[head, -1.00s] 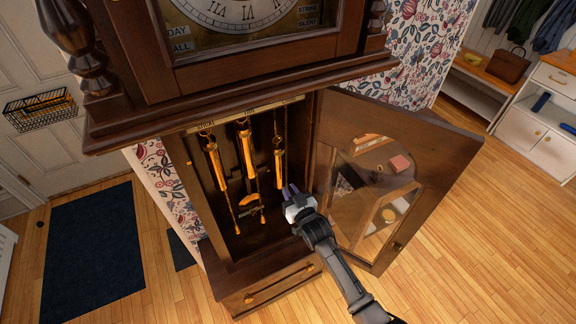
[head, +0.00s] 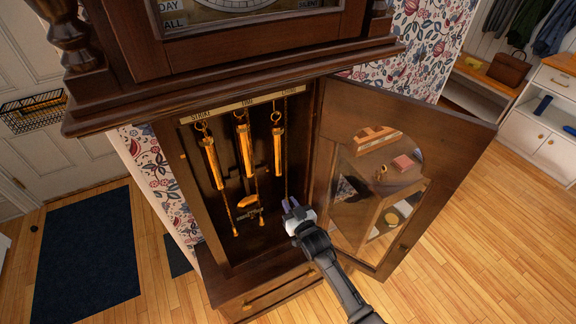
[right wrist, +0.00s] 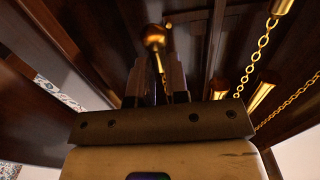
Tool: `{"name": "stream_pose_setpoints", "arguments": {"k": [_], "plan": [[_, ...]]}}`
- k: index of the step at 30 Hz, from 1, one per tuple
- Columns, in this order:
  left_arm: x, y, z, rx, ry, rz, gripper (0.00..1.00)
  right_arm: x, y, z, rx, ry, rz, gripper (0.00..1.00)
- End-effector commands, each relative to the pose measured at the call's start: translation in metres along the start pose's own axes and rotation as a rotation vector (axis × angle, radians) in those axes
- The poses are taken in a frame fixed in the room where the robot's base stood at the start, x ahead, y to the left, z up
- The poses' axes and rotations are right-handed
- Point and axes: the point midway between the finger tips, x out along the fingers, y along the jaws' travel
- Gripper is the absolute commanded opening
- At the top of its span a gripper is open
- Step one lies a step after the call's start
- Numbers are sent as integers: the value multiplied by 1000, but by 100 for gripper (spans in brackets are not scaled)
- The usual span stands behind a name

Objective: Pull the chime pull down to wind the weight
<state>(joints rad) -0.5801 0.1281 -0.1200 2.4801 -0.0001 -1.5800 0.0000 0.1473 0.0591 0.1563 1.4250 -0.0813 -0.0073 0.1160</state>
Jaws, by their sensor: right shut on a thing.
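The tall clock case (head: 215,265) stands open. Three brass weights hang inside under a label strip: strike weight (head: 212,162), time weight (head: 245,150) and chime weight (head: 277,150) at the right. A thin chain runs down right of the chime weight to my right gripper (head: 287,204), low in the case. In the right wrist view, the chime pull, a small brass ball (right wrist: 155,38), shows at the fingertips of my right gripper (right wrist: 157,70), which is shut on it. The fingers partly hide the pull. My left gripper is not in view.
The glazed clock door (head: 440,150) stands open just right of my right arm. A small brass pendulum part (head: 247,201) hangs behind the weights. The case's side wall and lower ledge (head: 265,270) bound the space. Wood floor lies clear to the right.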

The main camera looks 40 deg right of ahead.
Motion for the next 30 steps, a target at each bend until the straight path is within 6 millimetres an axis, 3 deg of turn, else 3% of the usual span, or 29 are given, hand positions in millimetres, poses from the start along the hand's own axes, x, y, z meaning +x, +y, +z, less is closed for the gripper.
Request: {"name": "stream_pose_setpoints", "arguments": {"k": [1,21,22,30], "plan": [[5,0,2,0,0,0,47,-2,1,13,0,-17,2,0],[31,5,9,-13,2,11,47,-2,1,51,0,-16,2,0],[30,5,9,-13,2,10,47,-2,1,50,0,-16,2,17],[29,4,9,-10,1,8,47,-1,0,47,0,-9,1,43]]}}
